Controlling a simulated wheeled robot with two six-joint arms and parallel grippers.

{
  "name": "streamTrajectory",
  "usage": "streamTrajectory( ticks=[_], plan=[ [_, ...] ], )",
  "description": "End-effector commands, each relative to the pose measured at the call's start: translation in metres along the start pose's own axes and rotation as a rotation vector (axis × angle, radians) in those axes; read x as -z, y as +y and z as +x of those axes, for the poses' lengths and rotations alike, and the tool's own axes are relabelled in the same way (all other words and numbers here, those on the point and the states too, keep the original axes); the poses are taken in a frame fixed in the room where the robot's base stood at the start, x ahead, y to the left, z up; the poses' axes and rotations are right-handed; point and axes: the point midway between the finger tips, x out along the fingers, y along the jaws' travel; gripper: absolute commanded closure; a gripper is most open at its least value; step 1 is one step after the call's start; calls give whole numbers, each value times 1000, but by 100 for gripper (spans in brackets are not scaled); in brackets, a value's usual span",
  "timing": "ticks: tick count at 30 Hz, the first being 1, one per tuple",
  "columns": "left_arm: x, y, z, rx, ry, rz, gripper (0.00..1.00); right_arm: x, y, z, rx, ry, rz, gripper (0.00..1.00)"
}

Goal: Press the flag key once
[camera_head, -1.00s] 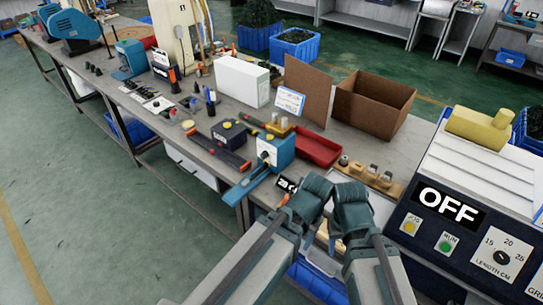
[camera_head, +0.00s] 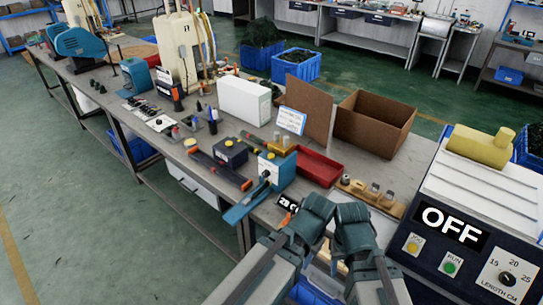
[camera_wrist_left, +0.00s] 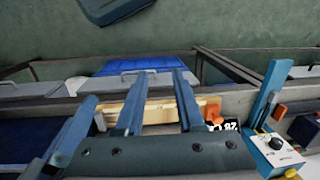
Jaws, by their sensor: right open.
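No key marked with a flag can be made out in either view. A grey machine panel at the right in the head view shows an OFF display (camera_head: 452,222), a yellow button (camera_head: 413,243), a green RUN button (camera_head: 450,264) and a length dial (camera_head: 507,278). My right gripper (camera_head: 354,215) is open over the bench's near edge, left of this panel; its fingertips are hard to see. My left gripper (camera_head: 312,212) is beside it, by a black display (camera_head: 287,203). In the left wrist view its two fingers (camera_wrist_left: 160,90) stand apart with nothing clearly held between them.
A blue box with a dial (camera_head: 274,174) stands left of my grippers and also shows in the wrist view (camera_wrist_left: 275,150). A red tray (camera_head: 320,167), a wooden holder (camera_head: 370,194) and an open cardboard box (camera_head: 374,123) are behind. Green floor (camera_head: 130,240) is clear at left.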

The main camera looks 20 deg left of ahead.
Motion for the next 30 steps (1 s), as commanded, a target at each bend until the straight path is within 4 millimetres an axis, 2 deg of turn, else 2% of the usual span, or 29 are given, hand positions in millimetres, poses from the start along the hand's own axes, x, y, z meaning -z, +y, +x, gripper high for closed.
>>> streamTrajectory(
  ticks=[1,5,6,30],
  plan=[
    [0,0,0,0,0,0,74,0,0,0,0,0,0,50],
    [0,0,0,0,0,0,97,0,0,0,0,0,0,50],
    [0,0,0,0,0,0,100,0,0,0,0,0,0,50],
    [0,0,0,0,0,0,100,0,0,0,0,0,0,50]
  ],
)
